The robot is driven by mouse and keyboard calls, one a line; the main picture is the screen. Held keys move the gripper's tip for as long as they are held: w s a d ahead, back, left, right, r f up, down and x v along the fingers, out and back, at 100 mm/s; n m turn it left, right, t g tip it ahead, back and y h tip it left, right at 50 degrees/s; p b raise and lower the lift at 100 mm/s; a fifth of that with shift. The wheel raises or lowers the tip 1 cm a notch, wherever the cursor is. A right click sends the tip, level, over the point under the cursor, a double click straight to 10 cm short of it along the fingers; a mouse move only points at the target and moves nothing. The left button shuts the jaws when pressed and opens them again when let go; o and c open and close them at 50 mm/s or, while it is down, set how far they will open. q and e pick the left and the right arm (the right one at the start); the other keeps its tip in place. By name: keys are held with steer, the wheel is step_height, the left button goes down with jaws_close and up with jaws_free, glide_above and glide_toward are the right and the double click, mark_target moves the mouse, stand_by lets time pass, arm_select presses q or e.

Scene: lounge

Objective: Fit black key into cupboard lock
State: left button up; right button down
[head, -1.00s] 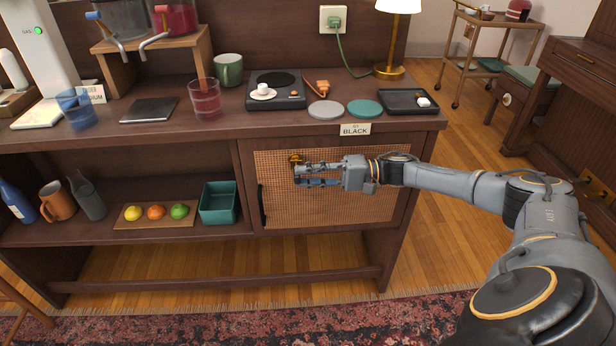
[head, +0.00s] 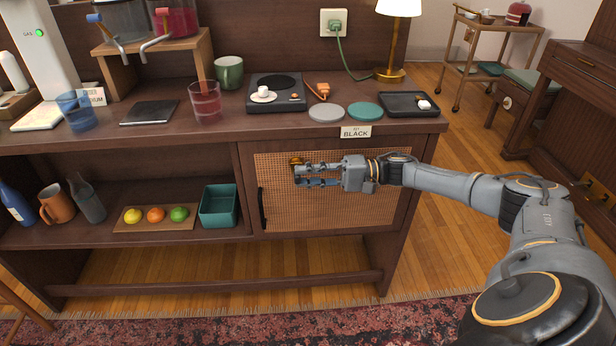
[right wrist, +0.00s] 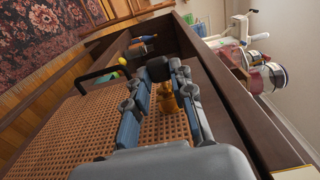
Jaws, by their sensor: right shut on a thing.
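The cupboard door (head: 345,218) is a woven cane panel in a dark wood frame, and it is shut. A brass lock (head: 297,161) sits near its upper left; brass also shows between the fingers in the right wrist view (right wrist: 167,102). My right gripper (head: 298,175) is at the lock, its fingers pointing left along the door, with the tips right by the brass. It is shut on the black key, which I cannot tell apart from the dark fingertips. Whether the key is inside the lock is hidden. My left gripper is not in view.
A black door handle (head: 262,208) stands left of the lock. A "BLACK" label (head: 356,132) hangs at the counter edge above. The counter (head: 230,120) holds a hotplate (head: 276,92), coasters, a black tray (head: 404,104) and glasses. A teal bin (head: 218,205) sits on the open shelf.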

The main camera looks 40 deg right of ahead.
steer(key=shift+w, duration=0.1)
steer(key=c, duration=1.1)
jaws_free()
steer(key=shift+d, duration=0.1)
steer(key=shift+o, duration=0.2)
steer(key=shift+v, duration=3)
steer(key=shift+d, duration=0.1)
